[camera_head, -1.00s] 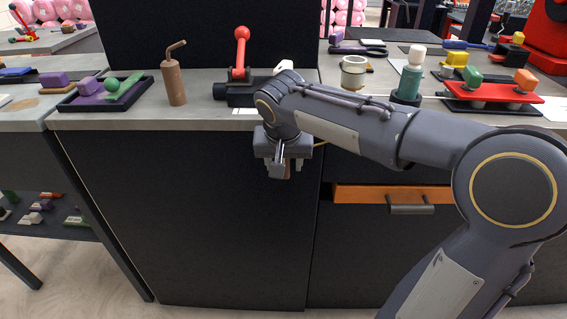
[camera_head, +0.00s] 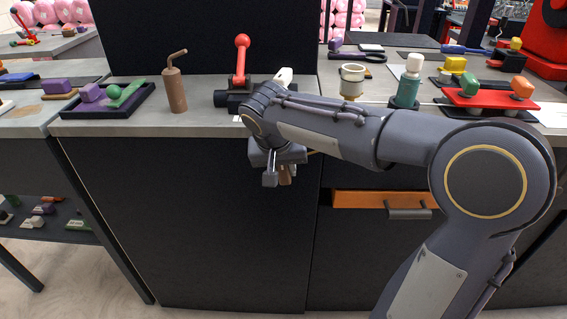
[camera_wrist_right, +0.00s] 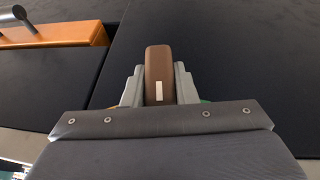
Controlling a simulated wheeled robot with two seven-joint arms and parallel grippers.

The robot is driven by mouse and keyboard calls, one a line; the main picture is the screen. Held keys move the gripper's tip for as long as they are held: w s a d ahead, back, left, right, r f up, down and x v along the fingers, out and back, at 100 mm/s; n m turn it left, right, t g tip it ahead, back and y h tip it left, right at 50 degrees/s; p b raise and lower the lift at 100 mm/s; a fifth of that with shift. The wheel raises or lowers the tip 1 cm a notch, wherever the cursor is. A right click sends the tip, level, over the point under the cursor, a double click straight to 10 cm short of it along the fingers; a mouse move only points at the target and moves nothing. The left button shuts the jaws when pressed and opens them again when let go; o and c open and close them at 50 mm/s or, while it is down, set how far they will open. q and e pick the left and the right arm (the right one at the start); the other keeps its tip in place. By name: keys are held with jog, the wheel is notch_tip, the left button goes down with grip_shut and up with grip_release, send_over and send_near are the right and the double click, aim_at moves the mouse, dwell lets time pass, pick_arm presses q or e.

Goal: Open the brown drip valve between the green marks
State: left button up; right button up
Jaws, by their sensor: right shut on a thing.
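The brown valve handle (camera_wrist_right: 158,75), with a pale mark on it, stands between the two fingers of my right gripper (camera_wrist_right: 159,85) in the right wrist view. The fingers press on both its sides. In the head view my right gripper (camera_head: 280,177) hangs in front of the dark cabinet front, below the counter edge, and a bit of the brown handle (camera_head: 286,178) shows at its fingers. A small green patch (camera_wrist_right: 205,102) shows just right of the fingers; I cannot tell its full shape. The valve body is hidden behind my gripper. My left gripper is not in view.
An orange drawer front (camera_head: 360,199) with a grey handle (camera_head: 408,210) is right of my gripper. On the counter above stand a brown bottle (camera_head: 175,92), a red-knobbed lever (camera_head: 241,60), a cup (camera_head: 351,80) and a teal bottle (camera_head: 408,90). The cabinet front to the left is clear.

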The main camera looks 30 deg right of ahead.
jog(key=shift+a+r+n+g+h+p, duration=0.1)
jog(key=shift+r+n+g+h+p, duration=0.15)
jog(key=shift+g+h+p, duration=0.7)
jog(key=shift+w+f+n+h+p, duration=0.15)
jog(key=shift+n+h+p, duration=0.1)
jog(key=shift+h+p, duration=0.6)
jog(key=shift+a+n+g+h+p, duration=0.1)
jog(key=shift+n+g+h+p, duration=0.2)
jog(key=shift+g+h+p, duration=0.6)
jog(key=shift+f+n+g+h+p, duration=0.2)
jog(key=shift+n+g+h+p, duration=0.15)
jog(key=shift+h, duration=1.25)
jog(key=o, duration=1)
jog(key=shift+a, duration=0.1)
